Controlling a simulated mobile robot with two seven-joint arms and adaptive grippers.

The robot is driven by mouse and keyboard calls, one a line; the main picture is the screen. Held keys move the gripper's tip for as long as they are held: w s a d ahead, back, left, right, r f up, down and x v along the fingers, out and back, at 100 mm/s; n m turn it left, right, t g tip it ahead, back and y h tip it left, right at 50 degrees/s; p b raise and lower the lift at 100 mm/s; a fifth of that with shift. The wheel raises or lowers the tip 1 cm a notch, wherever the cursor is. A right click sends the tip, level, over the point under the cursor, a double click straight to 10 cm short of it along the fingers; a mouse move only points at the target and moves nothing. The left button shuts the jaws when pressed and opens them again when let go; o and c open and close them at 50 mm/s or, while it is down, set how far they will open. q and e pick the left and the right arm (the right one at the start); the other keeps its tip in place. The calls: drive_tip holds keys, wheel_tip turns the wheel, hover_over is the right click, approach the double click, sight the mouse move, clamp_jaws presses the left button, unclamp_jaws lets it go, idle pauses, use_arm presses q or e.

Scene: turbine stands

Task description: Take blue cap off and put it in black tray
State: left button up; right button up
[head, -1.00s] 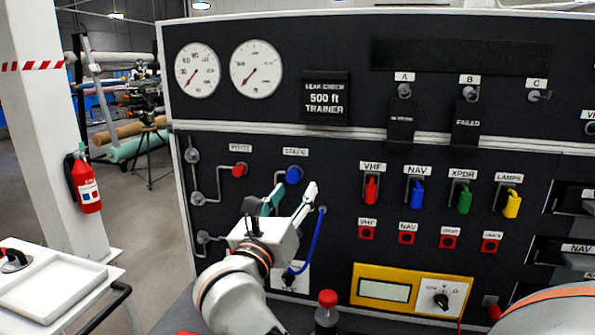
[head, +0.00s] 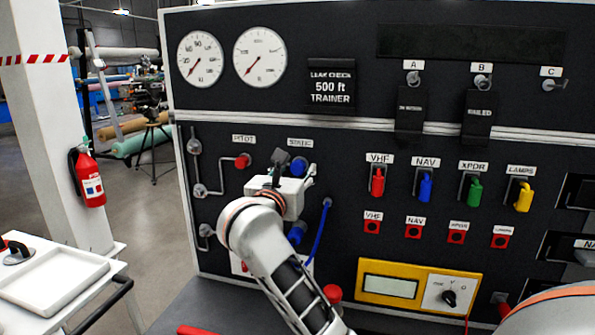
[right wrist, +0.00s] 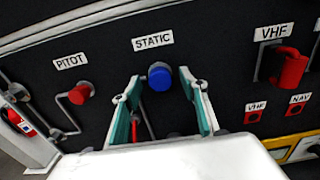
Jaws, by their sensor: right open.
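The blue cap (head: 299,166) is on the port under the STATIC label of the black panel. In the right wrist view the blue cap (right wrist: 160,78) shows between the tips of my right gripper (right wrist: 160,82), with a gap on each side. In the head view my right gripper (head: 295,170) is at the panel and partly covers the cap. It is open and empty. I cannot tell how far the fingertips reach past the cap. My left gripper is not in view. I see no black tray.
A red cap (head: 242,161) sits left of the blue one under PITOT. A blue hose (head: 321,230) hangs just right of my right gripper. A bottle with a red top (head: 333,293) stands beside my right arm. A white tray (head: 50,285) lies on a cart at the left.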

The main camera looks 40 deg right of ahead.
drive_tip(key=shift+w+d, duration=0.35)
drive_tip(key=shift+d, duration=0.1)
idle(0.5)
clamp_jaws()
